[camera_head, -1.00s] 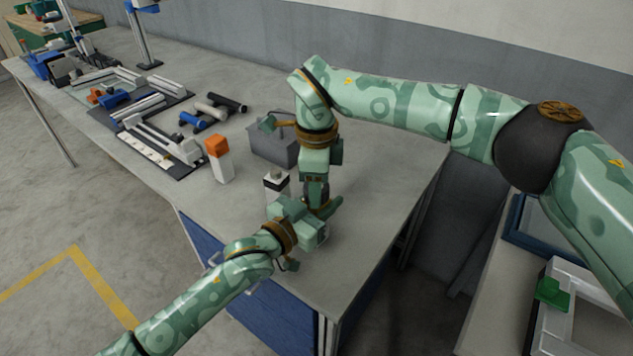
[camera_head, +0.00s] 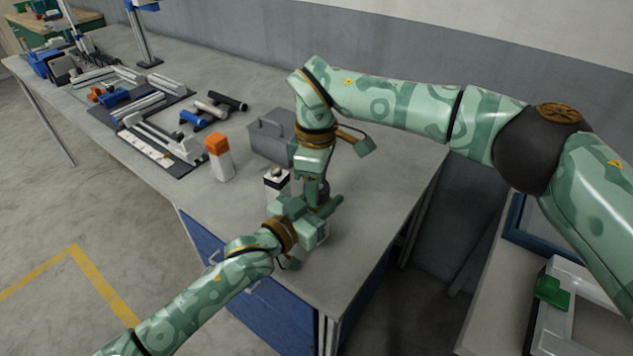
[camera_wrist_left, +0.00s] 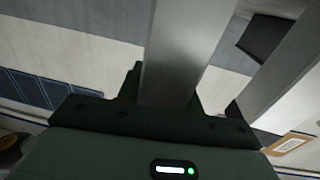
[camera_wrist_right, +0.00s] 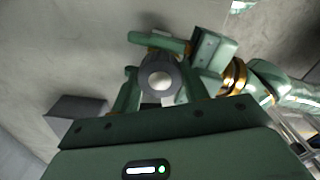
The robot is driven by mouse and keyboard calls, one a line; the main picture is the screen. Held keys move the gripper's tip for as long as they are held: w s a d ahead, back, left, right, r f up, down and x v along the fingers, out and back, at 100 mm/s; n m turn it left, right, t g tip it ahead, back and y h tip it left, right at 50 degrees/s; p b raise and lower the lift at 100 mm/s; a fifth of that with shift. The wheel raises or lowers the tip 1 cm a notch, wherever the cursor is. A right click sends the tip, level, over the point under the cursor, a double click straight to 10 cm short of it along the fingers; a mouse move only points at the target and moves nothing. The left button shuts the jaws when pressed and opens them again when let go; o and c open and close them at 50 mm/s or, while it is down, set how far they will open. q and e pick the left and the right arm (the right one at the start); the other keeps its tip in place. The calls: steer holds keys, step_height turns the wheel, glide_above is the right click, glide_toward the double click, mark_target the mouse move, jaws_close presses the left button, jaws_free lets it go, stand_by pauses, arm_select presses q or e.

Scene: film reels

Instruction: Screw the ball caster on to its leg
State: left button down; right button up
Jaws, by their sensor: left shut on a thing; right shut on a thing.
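The ball caster (camera_wrist_right: 160,80) shows in the right wrist view as a dark round housing with a pale ball, between the fingers of my right gripper (camera_head: 321,192). My right gripper points down from above and is shut on the caster. My left gripper (camera_head: 322,222) comes in just below it and is shut on a pale grey square leg (camera_wrist_left: 185,50), which runs between its fingers in the left wrist view. Caster and leg are mostly hidden by the grippers in the head view. I cannot tell how far the thread is engaged.
Close to the left of the grippers stands a white block with a black top (camera_head: 277,182). Farther left are an orange-topped white block (camera_head: 219,158) and several rods (camera_head: 212,110). A grey box with a handle (camera_head: 270,138) stands behind. The table's right part is clear.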

steer(key=m, duration=0.8)
steer(key=shift+s+a+m, duration=0.1)
steer(key=shift+a+m, duration=0.1)
steer(key=shift+m, duration=0.1)
steer(key=shift+d+m, duration=0.2)
steer(key=shift+m, duration=0.7)
steer(key=o, duration=1)
steer(key=shift+r, duration=2.25)
